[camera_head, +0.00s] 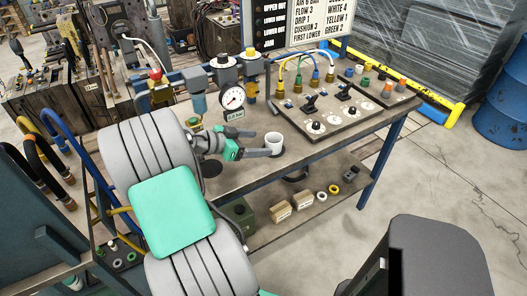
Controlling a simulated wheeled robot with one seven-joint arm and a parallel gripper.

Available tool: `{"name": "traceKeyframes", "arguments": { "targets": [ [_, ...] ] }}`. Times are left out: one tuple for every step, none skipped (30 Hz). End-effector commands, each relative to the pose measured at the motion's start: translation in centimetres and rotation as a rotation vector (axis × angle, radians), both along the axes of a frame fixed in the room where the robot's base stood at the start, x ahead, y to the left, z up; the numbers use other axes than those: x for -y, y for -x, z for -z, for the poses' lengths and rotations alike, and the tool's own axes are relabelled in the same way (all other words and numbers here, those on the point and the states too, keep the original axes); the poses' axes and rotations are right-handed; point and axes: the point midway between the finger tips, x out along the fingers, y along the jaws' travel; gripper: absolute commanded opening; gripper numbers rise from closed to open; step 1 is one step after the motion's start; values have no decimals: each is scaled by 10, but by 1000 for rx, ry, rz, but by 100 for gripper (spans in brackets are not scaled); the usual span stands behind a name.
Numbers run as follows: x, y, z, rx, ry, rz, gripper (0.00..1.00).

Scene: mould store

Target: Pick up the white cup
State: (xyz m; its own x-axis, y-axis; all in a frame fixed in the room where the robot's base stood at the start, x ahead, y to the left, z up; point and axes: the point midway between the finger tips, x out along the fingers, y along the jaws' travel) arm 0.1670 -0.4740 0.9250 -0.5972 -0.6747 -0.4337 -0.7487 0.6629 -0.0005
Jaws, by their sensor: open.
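The white cup (274,143) stands upright on the wooden top of the workbench, near its front edge. My gripper (266,146) reaches in from the left with its fingers pointing right at the cup. The jaws are open, with the finger ends at the cup's left side. I cannot tell whether either finger touches the cup or how far the cup lies between them. Part of the cup's lower left is hidden by a finger.
A pressure gauge (232,98) and pipe fittings stand behind my gripper. A control panel (318,123) with knobs and coloured hoses lies right of the cup. A lower shelf (262,236) holds small blocks and rings. A blue barrel (503,100) stands far right.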

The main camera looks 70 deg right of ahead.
Motion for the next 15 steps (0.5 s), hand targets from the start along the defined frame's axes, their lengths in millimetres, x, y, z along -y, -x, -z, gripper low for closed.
{"name": "traceKeyframes", "arguments": {
  "targets": [
    [1, 1, 5, 0, 0, 0, 77],
    [3, 2, 6, -1, -1, 0, 77],
    [6, 5, 7, -1, -1, 0, 77],
    [9, 8, 8, -1, -2, 0, 77],
    [11, 10, 10, -1, -2, -1, 77],
    [15, 13, 11, -1, -1, -2, 77],
    [18, 15, 13, 0, -2, -2, 77],
    [21, 17, 14, 0, -1, -3, 77],
    [25, 21, 16, -1, -2, -3, 77],
    [29, 24, 18, -1, -2, -2, 77],
    [33, 28, 20, -1, -2, -2, 77],
    [39, 33, 22, -1, -2, -2, 77],
    [42, 36, 26, -1, -3, -1, 77],
    [46, 39, 28, -1, -2, -2, 77],
    [49, 41, 31, 0, -3, -3, 77]
  ]
}}
